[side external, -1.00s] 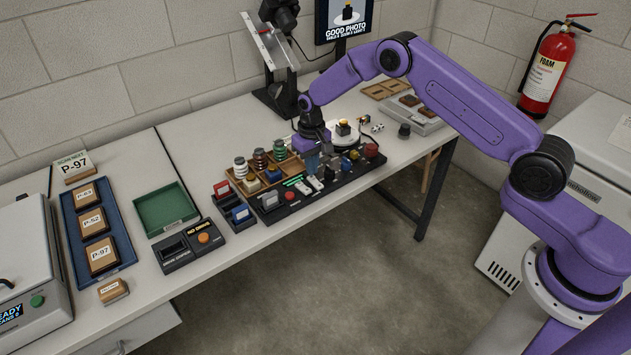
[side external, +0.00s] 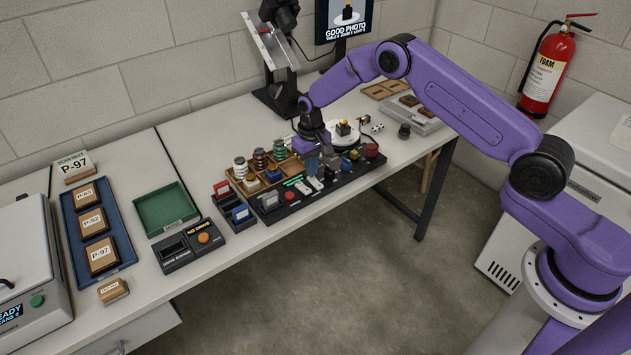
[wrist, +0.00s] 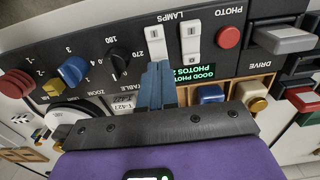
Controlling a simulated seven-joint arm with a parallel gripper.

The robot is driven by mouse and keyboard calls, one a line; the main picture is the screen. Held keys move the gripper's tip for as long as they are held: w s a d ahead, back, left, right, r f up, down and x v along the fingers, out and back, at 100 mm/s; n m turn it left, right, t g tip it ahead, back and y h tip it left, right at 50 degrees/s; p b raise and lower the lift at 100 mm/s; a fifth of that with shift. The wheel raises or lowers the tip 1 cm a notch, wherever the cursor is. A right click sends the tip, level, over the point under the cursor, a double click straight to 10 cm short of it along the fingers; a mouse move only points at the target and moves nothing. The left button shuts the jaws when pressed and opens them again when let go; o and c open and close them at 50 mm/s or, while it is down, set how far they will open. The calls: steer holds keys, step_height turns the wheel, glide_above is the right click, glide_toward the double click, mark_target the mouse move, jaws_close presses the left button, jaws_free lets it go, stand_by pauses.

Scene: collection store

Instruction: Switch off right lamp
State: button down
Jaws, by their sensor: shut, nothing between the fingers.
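The dark control panel (wrist: 108,32) appears upside down in the wrist view. Under its LAMPS label are two white rocker switches, the picture-left one (wrist: 156,42) and the picture-right one (wrist: 190,42). In the side view, the pale switches (side external: 315,183) sit on the panel by my fingers. My gripper (wrist: 158,66) is shut and empty, its blue-grey fingertips just beside the near end of the picture-left switch. I cannot tell whether they touch it. My gripper (side external: 330,171) is also low over the panel in the side view. Which way each rocker is tilted is unclear.

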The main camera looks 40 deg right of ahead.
steer(key=shift+f, duration=0.75)
stand_by(0.4)
steer(key=shift+r, duration=3.55)
steer(key=s+a+r+n, duration=0.35)
steer(key=s+r, duration=0.35)
steer(key=s, duration=0.3)
steer(key=s+a+r+n, duration=0.35)
steer(key=s+r, duration=0.35)
steer(key=s, duration=0.3)
steer(key=s+d+r+n, duration=0.1)
steer(key=s+d+n, duration=0.1)
steer(key=s, duration=0.6)
steer(key=s+d+r+n, duration=0.1)
steer(key=s+d, duration=0.3)
steer(key=s, duration=0.4)
steer(key=s+d+r+n, duration=0.1)
steer(key=s+d+n, duration=0.1)
steer(key=s, duration=0.7)
steer(key=shift+d+r+n, duration=0.3)
steer(key=shift+d+r, duration=0.05)
steer(key=shift+d, duration=0.45)
